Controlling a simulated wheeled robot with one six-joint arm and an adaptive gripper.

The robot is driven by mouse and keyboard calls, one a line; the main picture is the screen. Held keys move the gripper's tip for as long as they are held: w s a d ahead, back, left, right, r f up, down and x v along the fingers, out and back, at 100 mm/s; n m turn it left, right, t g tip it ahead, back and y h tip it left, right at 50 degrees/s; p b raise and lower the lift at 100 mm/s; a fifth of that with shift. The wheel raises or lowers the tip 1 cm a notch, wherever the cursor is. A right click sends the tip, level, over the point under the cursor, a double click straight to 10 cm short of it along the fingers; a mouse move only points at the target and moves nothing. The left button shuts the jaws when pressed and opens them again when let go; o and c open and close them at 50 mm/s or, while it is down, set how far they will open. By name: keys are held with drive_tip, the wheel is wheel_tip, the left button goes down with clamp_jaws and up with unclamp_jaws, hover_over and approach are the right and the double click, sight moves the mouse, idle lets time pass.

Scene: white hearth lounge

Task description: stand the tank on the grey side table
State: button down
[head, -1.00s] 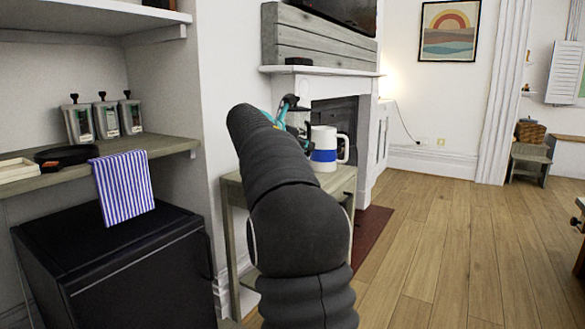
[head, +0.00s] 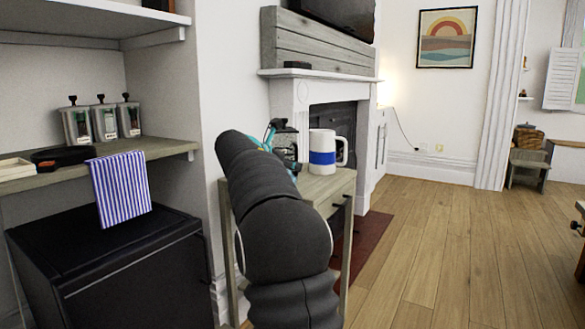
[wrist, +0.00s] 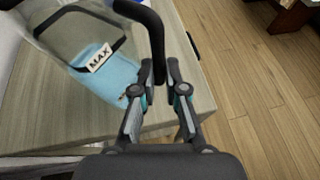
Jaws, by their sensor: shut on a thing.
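The tank (wrist: 75,45) is a clear vessel with a black-framed "MAX" label, pale blue liquid low inside and a black handle (wrist: 152,30). My gripper (wrist: 159,78) is shut on that handle. In the wrist view the tank is over the grey side table (wrist: 190,100); I cannot tell whether its base touches the top. In the head view my gripper (head: 277,132) is above the left part of the grey side table (head: 335,184), and my arm hides much of the tank (head: 287,150).
A white mug (head: 322,141) with a blue band stands on the table, right of the tank. A fireplace (head: 335,120) is behind. A black fridge (head: 110,260) and a shelf with several canisters (head: 103,122) are at left. Open wooden floor (head: 440,240) lies right.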

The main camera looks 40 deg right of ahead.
drive_tip(key=c, duration=1.6)
unclamp_jaws()
drive_tip(key=shift+f, duration=0.15)
drive_tip(key=o, duration=0.4)
drive_tip(key=shift+a+r, duration=0.25)
drive_tip(key=shift+r, duration=0.05)
drive_tip(key=p+v, duration=0.1)
drive_tip(key=v, duration=1)
drive_tip(key=shift+s+a+r+p, duration=0.1)
drive_tip(key=shift+s+a+p, duration=0.05)
drive_tip(key=shift+a+p, duration=0.15)
